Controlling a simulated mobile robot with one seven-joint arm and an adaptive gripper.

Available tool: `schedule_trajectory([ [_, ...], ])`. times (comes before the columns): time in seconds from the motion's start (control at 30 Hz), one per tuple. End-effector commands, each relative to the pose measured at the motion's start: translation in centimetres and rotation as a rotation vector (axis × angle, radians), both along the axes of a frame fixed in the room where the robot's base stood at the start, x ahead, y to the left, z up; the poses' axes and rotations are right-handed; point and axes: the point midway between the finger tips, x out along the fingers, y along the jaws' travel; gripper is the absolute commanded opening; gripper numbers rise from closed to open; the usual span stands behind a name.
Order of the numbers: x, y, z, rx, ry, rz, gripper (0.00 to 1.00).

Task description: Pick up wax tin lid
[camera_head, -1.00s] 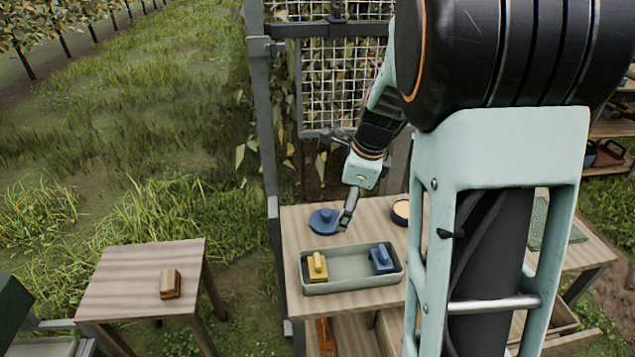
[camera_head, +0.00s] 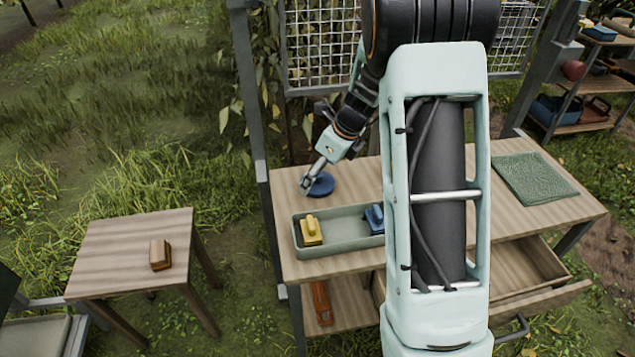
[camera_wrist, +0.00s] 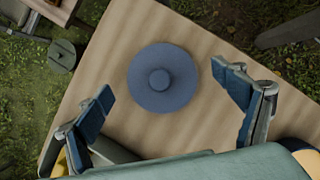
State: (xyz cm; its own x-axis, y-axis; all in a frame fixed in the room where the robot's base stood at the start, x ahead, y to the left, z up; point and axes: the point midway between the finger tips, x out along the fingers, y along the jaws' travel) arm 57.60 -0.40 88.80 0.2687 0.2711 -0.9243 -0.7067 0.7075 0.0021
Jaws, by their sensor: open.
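The wax tin lid is a blue round disc with a small knob in its middle. In the wrist view the lid (camera_wrist: 162,78) lies flat on the wooden bench top, a little beyond the space between my two fingers. In the head view the lid (camera_head: 321,185) is on the bench near its left end, partly covered by my gripper (camera_head: 307,183). In the wrist view my gripper (camera_wrist: 165,97) is open, with one finger on each side and nothing between them. I cannot tell the exact height of the fingers above the bench.
A grey-green tray (camera_head: 344,243) with a yellow-handled brush (camera_head: 311,231) and a blue-handled one (camera_head: 374,217) stands in front of the lid. A green cloth (camera_head: 535,178) lies at the right. A drawer (camera_head: 520,272) is open below. A side table (camera_head: 115,250) holds a brown block (camera_head: 160,254).

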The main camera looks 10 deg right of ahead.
Motion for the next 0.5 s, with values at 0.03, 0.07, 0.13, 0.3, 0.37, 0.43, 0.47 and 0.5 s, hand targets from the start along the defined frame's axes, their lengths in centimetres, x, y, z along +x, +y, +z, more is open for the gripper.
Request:
schedule_trajectory([
  [0.03,0.19,0.2,-0.64,0.0,0.0,0.0,0.88],
  [0.07,0.26,0.28,-0.87,0.0,0.0,0.0,0.88],
  [0.13,0.38,0.41,-1.15,0.001,-0.001,0.0,0.88],
  [0.3,0.43,0.44,-1.17,0.0,-0.002,0.001,0.88],
  [0.37,0.42,0.43,-1.17,0.0,-0.002,0.001,0.88],
  [0.43,0.42,0.42,-1.17,0.0,-0.002,0.001,0.81],
  [0.47,0.41,0.42,-1.16,0.0,-0.002,0.001,0.77],
  [0.5,0.41,0.42,-1.16,0.0,-0.002,0.001,0.73],
])
